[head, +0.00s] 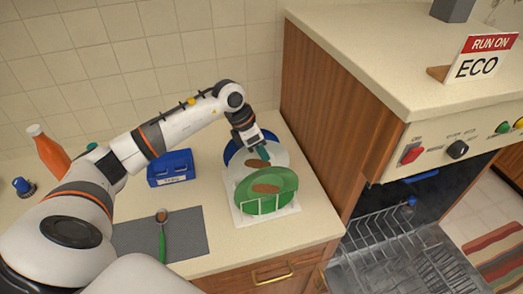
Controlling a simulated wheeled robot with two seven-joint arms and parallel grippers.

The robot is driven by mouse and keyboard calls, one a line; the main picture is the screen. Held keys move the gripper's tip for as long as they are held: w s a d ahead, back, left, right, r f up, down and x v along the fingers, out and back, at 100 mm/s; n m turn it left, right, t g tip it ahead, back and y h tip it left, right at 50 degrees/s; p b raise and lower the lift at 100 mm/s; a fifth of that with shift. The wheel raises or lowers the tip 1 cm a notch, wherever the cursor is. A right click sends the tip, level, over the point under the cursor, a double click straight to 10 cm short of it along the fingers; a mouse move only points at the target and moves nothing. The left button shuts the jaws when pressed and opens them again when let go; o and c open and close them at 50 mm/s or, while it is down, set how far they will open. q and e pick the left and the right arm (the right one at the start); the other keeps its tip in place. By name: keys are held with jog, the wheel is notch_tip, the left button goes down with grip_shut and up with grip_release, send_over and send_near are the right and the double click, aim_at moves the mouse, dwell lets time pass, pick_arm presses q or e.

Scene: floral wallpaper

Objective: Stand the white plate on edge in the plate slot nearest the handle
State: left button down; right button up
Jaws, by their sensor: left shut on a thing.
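The white plate (281,154) has a brown smear and stands between a blue plate (231,157) behind it and a green plate (287,181) in front. All are at a small white rack (262,209) on the counter. My left gripper (258,150) reaches down from above and is shut at the upper rim of the white plate. The green plate hides the white plate's lower part. The open dishwasher holds a wire rack (385,238) with several tines; a small blue piece (410,202) shows at its far side. I cannot make out the handle clearly. My right gripper is out of view.
A blue box (171,168) stands left of the plates. A green-handled spoon (162,240) lies on a grey mat (190,231). An orange bottle (49,150) stands far left. A wooden side panel (325,115) rises between the plates and the dishwasher.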

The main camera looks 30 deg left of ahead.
pick_arm(q)
jog(key=shift+r, duration=0.65)
jog(key=shift+r+p, duration=2.95)
jog(key=shift+r, duration=2)
